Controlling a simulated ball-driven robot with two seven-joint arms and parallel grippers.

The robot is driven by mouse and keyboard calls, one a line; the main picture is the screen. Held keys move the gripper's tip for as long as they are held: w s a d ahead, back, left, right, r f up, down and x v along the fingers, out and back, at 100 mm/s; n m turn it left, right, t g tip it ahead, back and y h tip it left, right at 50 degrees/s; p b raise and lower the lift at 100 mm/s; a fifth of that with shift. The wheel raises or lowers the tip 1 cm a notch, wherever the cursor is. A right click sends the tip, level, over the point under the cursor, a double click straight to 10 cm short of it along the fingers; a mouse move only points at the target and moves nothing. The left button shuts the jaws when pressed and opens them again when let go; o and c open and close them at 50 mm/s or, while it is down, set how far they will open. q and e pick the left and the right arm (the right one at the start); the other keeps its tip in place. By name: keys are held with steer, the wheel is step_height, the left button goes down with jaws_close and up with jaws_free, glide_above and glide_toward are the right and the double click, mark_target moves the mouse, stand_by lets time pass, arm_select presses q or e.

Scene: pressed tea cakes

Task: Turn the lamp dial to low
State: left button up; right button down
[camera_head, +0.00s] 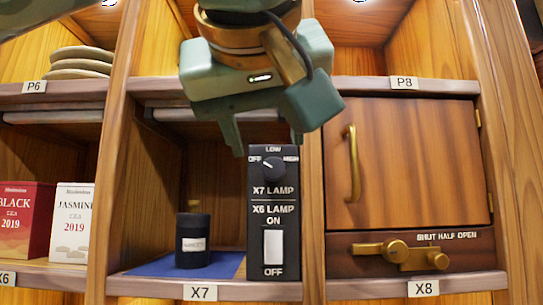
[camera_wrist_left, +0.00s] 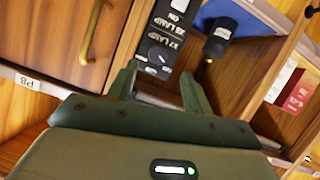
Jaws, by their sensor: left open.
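The black lamp panel (camera_head: 259,215) stands upright at the right side of the X7 compartment and also shows in the left wrist view (camera_wrist_left: 162,30). Its upper part carries the round black X7 lamp dial (camera_head: 272,168), with OFF, LOW and HIGH marked around it. The dial's white pointer line leans up and left, toward OFF. My left gripper (camera_head: 268,147) is open and empty. Its fingers hang either side of the panel's top, just above the dial; contact cannot be told. In the left wrist view the gripper (camera_wrist_left: 158,76) points at the dial end. My right gripper is not in view.
A black canister (camera_head: 193,245) stands on a blue mat (camera_head: 150,266) to the left. A shut wooden door (camera_head: 400,165) with a brass handle (camera_head: 352,170) is to the right, above a brass latch (camera_head: 395,249).

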mark_target(273, 167)
arm_select(q)
steer(key=p+x, duration=0.1)
steer(key=x, duration=0.3)
steer(key=shift+w+d+f, duration=0.1)
steer(key=shift+w+d, duration=0.05)
steer(key=shift+w, duration=0.15)
steer(key=shift+x, duration=0.8)
steer(key=shift+s, duration=0.2)
steer(key=c, duration=0.8)
steer(key=shift+c, duration=0.8)
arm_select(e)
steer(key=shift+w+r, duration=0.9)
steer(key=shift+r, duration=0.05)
